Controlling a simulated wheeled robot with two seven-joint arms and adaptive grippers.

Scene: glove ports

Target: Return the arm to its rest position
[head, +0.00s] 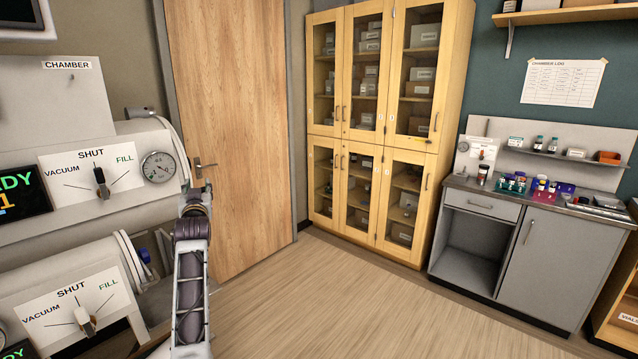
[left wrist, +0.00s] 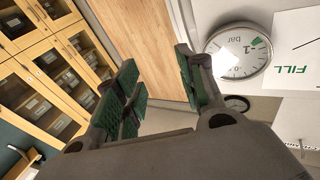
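My left arm (head: 190,270) reaches up from the bottom of the head view, in front of the wooden door and just right of the chamber panels. Its far end stands near the round gauge (head: 158,167), and the fingers are hard to make out there. In the left wrist view my left gripper (left wrist: 156,60) is open, with a clear gap between its green-padded fingers and nothing held. The gauge (left wrist: 239,52) shows beside the right finger in that view; I cannot tell whether they touch. My right arm and gripper are in neither view.
The chamber panel (head: 92,172) with its valve lever (head: 101,183) stands close on the left, with a second panel (head: 70,308) below. A wooden door (head: 235,120), glass-door cabinets (head: 375,130) and a grey counter (head: 560,265) stand farther off. The floor (head: 350,300) between is clear.

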